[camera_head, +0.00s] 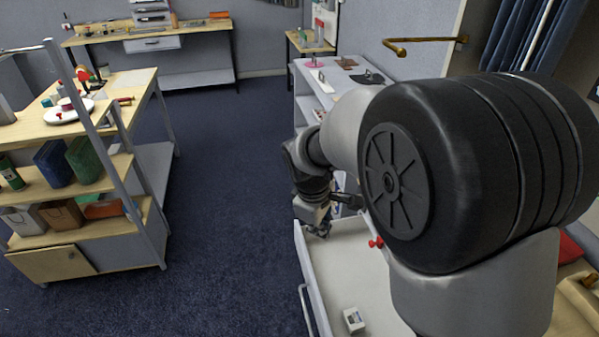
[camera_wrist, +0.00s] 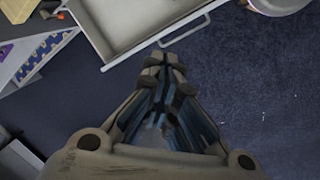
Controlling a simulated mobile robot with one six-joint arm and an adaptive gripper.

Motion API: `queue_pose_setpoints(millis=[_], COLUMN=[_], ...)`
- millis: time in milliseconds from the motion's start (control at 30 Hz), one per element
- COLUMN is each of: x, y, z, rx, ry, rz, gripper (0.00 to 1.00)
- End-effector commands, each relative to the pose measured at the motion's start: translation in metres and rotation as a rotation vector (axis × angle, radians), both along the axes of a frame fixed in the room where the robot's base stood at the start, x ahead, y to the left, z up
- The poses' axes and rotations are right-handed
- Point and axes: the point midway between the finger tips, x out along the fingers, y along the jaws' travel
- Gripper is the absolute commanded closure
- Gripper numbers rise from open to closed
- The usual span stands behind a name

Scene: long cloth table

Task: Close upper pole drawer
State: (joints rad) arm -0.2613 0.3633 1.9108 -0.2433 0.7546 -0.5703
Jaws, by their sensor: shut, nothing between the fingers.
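A pale drawer (camera_head: 345,262) is pulled out at the lower middle of the head view, partly hidden behind my arm. Its bar handle (camera_head: 306,308) is on its left-hand front face. In the wrist view the open drawer (camera_wrist: 125,18) is at the top, with its handle (camera_wrist: 184,30) along its front edge. My gripper (camera_head: 318,230) is at the drawer's far front corner in the head view. In the wrist view my gripper (camera_wrist: 164,62) is shut and empty, its tips just below the drawer's front edge. I cannot tell whether it touches the drawer.
A small white box (camera_head: 353,320) lies in the drawer. A pale cabinet (camera_head: 335,78) with items on top stands behind my arm. A wooden shelf table (camera_head: 75,190) is at the left. The dark carpet (camera_head: 225,200) between is clear.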

Motion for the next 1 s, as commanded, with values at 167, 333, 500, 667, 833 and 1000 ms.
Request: queue_pose_setpoints(millis=[167, 333, 500, 667, 833, 1000], x=[0.035, 0.043, 0.037, 0.033, 0.033, 0.034], y=[0.042, 0.072, 0.087, 0.091, 0.087, 0.078], z=[-0.100, -0.192, -0.255, -0.281, -0.301, -0.336], rx=[-0.083, -0.141, -0.174, -0.186, -0.186, -0.186], ry=[0.103, 0.180, 0.230, 0.249, 0.253, 0.253], rz=[0.284, 0.523, 0.678, 0.738, 0.742, 0.742], gripper=[1.00, 1.00, 1.00, 1.00, 1.00, 1.00])
